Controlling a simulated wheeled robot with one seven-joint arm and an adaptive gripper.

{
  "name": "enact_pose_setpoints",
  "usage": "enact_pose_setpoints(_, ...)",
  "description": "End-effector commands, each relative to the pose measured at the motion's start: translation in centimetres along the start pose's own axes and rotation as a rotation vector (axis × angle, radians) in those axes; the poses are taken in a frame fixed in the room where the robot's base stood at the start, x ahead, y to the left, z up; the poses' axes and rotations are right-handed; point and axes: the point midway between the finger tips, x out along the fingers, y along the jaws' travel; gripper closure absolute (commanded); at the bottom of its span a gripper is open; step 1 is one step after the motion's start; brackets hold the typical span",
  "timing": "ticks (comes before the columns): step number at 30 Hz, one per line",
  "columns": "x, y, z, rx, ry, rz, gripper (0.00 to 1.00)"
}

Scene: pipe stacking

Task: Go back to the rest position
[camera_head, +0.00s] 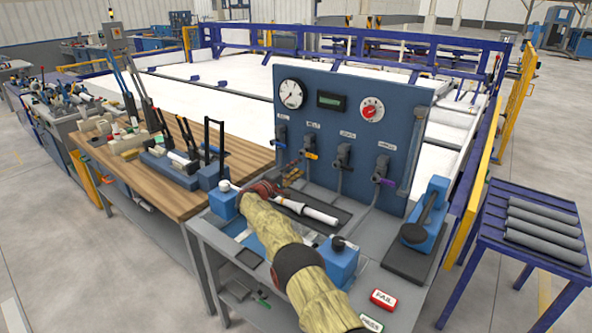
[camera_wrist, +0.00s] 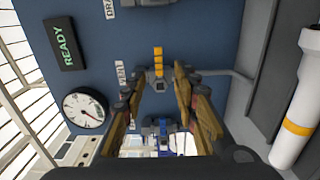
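My gripper (camera_head: 262,189) reaches over the grey bench in front of the blue test panel (camera_head: 352,145). In the wrist view my gripper (camera_wrist: 160,88) has its fingers spread apart, with nothing between them. A valve with a yellow handle (camera_wrist: 158,62) shows beyond the gap, on the panel. A white pipe (camera_head: 318,215) lies on the bench just right of my gripper in the head view. A white pipe with a yellow band (camera_wrist: 296,128) stands out at the right of the wrist view, apart from the fingers.
The panel carries a gauge (camera_head: 291,94), a lit display (camera_head: 331,101) and several valves. Blue fixtures (camera_head: 338,262) and a blue lever press (camera_head: 426,220) stand on the bench. A wooden workbench (camera_head: 180,195) adjoins at left. A rack at right holds grey pipes (camera_head: 545,231).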

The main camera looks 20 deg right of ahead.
Motion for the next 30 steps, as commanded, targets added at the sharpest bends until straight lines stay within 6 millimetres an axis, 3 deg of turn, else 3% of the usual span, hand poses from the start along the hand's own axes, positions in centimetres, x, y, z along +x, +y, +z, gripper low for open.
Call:
enact_pose_setpoints(11, -0.2, 0.1, 0.1, 0.001, -0.001, -0.002, 0.70)
enact_pose_setpoints(16, -0.1, 2.8, 1.6, 0.027, -0.025, -0.058, 0.70)
enact_pose_setpoints(23, -1.8, 9.0, 7.5, 0.108, -0.090, -0.245, 0.70)
enact_pose_setpoints(30, -6.5, 14.2, 15.3, 0.209, -0.143, -0.452, 0.70)
